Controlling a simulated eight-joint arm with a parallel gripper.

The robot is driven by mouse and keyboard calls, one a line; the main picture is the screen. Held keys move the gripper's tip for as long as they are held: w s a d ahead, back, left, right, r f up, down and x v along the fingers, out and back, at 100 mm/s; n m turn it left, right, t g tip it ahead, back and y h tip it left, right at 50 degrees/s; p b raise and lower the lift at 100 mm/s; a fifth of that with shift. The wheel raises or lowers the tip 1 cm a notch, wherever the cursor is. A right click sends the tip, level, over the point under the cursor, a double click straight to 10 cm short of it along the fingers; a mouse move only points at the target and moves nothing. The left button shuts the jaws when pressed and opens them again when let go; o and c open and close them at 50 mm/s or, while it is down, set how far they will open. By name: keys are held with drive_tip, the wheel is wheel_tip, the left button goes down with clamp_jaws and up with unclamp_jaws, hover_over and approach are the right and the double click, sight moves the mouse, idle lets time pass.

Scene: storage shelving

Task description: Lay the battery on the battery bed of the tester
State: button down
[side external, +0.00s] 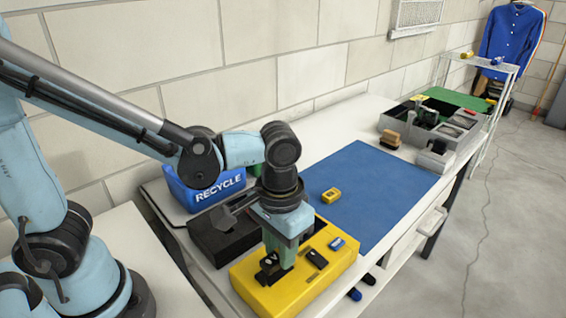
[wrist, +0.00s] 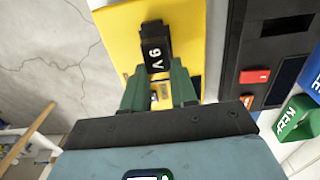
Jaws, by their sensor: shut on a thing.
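The yellow tester (side external: 300,277) stands at the near end of the bench. It also fills the top middle of the wrist view (wrist: 115,38). A black block marked "9 V" (wrist: 155,52) rises from the tester and shows in the side view (side external: 269,268). I cannot tell its exact shape. My gripper (wrist: 158,82) points down over the tester, right beside this block. Its green fingers are shut on what looks like the battery (wrist: 159,95), of which only a small gold-coloured part shows between them. In the side view the fingers (side external: 285,252) hide it. Whether it touches the tester is unclear.
A small yellow object (side external: 331,195) lies on the blue mat (side external: 385,185), which is otherwise clear. A grey divided box (side external: 462,145) sits at the far end.

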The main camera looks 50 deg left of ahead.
drive_tip(key=shift+f, duration=0.9)
drive_tip(key=shift+f, duration=0.1)
drive_tip(key=c, duration=0.9)
unclamp_jaws()
wheel_tip(320, 180, up, 12)
drive_tip(key=a+f+t, duration=0.1)
drive_tip(key=a+t, duration=0.1)
drive_tip(key=a, duration=0.2)
drive_tip(key=w+a+f+t, duration=0.1)
drive_tip(key=a+t, duration=0.1)
drive_tip(key=a, duration=0.3)
drive_tip(key=w+a+f+t, duration=0.1)
drive_tip(key=a+t, duration=0.2)
drive_tip(key=a, duration=0.2)
drive_tip(key=shift+f, duration=0.4)
